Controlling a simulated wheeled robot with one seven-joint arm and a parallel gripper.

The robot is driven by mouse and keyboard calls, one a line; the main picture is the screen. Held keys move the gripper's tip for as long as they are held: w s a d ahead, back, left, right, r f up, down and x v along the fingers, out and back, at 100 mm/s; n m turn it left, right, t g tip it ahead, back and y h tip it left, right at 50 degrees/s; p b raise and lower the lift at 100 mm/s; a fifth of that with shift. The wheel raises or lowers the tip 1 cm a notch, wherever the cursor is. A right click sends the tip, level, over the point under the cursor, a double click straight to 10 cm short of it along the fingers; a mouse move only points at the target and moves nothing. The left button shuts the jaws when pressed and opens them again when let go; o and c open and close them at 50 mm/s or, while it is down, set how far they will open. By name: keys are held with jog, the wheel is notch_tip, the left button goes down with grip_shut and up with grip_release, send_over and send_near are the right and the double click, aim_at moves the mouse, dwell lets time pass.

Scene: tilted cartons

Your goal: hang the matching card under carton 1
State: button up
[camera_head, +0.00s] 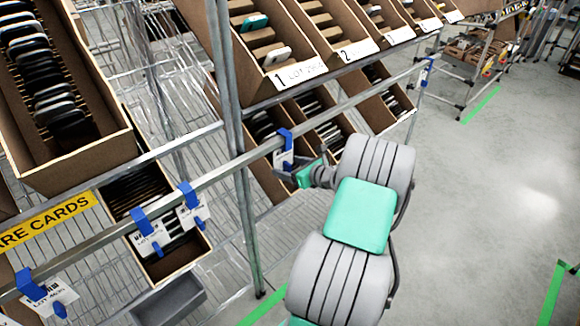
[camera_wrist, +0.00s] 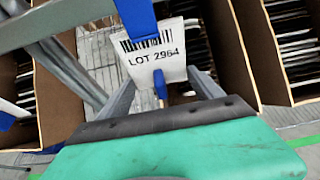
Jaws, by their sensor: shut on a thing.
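Carton 1 (camera_head: 301,72) is a tilted brown carton on the upper shelf, with a front label starting "1 LOT"; its number is too blurred to read. A white card (camera_head: 283,159) with a blue hook (camera_head: 284,138) is at the grey rail below carton 1. In the wrist view the card (camera_wrist: 155,55) reads LOT 2964. Its hook (camera_wrist: 137,18) overlaps the rail; I cannot tell whether the rail bears it. My gripper (camera_head: 292,173) is shut on the blue tab at the card's lower edge, which shows between the fingers in the wrist view (camera_wrist: 160,84).
More cards hang by blue hooks on the rail at left, including one (camera_head: 148,238) and another (camera_head: 192,214). A metal post (camera_head: 240,190) stands left of my gripper. Carton 2 (camera_head: 358,50) is right of carton 1. Lower cartons (camera_head: 325,132) sit behind the rail. The floor at right is open.

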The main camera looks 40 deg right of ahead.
jog(key=o, duration=1.8)
jog(key=shift+c, duration=0.2)
